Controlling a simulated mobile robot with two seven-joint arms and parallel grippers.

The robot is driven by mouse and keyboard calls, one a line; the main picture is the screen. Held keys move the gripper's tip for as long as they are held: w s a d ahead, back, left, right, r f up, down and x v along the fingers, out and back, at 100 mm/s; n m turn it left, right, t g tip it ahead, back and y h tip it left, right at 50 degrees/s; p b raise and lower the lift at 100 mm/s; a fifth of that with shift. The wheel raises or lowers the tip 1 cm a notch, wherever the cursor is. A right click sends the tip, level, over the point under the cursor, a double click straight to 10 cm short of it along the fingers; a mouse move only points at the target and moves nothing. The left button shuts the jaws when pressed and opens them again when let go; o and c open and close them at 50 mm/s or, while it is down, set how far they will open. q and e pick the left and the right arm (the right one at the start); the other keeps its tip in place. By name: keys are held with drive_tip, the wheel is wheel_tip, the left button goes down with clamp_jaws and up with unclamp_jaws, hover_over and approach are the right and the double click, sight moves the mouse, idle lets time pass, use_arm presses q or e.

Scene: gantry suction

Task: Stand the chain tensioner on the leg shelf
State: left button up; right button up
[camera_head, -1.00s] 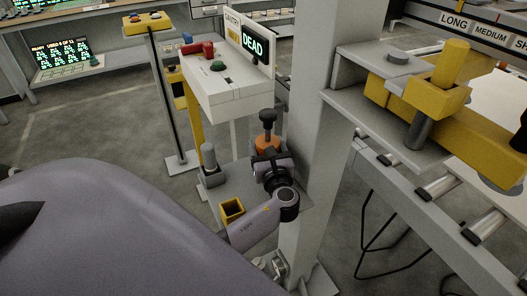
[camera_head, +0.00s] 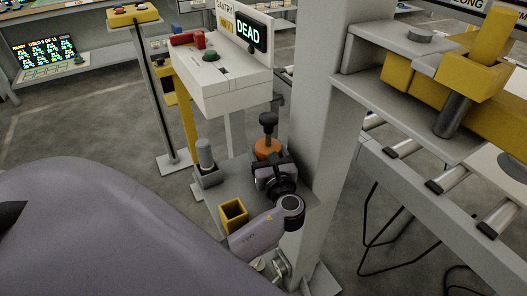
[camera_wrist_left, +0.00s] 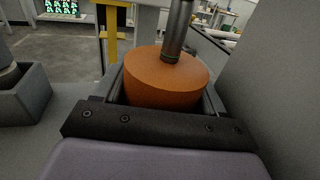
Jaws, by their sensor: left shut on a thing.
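The chain tensioner, an orange round body with a dark stem and black knob (camera_head: 268,148), stands upright at the shelf beside the grey leg. My left gripper (camera_head: 268,163) is shut around its orange body. In the left wrist view the orange body (camera_wrist_left: 165,82) sits between the fingers of my left gripper (camera_wrist_left: 163,105), with the stem rising from its top. The leg shelf (camera_head: 235,184) is a grey plate joined to the leg (camera_head: 318,140). The tensioner's underside is hidden, so I cannot tell whether it touches the shelf. My right gripper is not in view.
On the shelf, a grey cylinder in a holder (camera_head: 206,160) stands at the left and a yellow open square socket (camera_head: 233,213) at the front. A white control box (camera_head: 220,82) with a DEAD sign is behind. A yellow clamp assembly (camera_head: 445,85) and rollers are at the right.

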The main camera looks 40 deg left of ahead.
use_arm(q)
drive_tip(key=shift+d+r, duration=0.1)
drive_tip(key=shift+r, duration=0.1)
drive_tip(key=shift+f, duration=0.15)
drive_tip(key=o, duration=1.2)
drive_tip(key=shift+f, duration=0.1)
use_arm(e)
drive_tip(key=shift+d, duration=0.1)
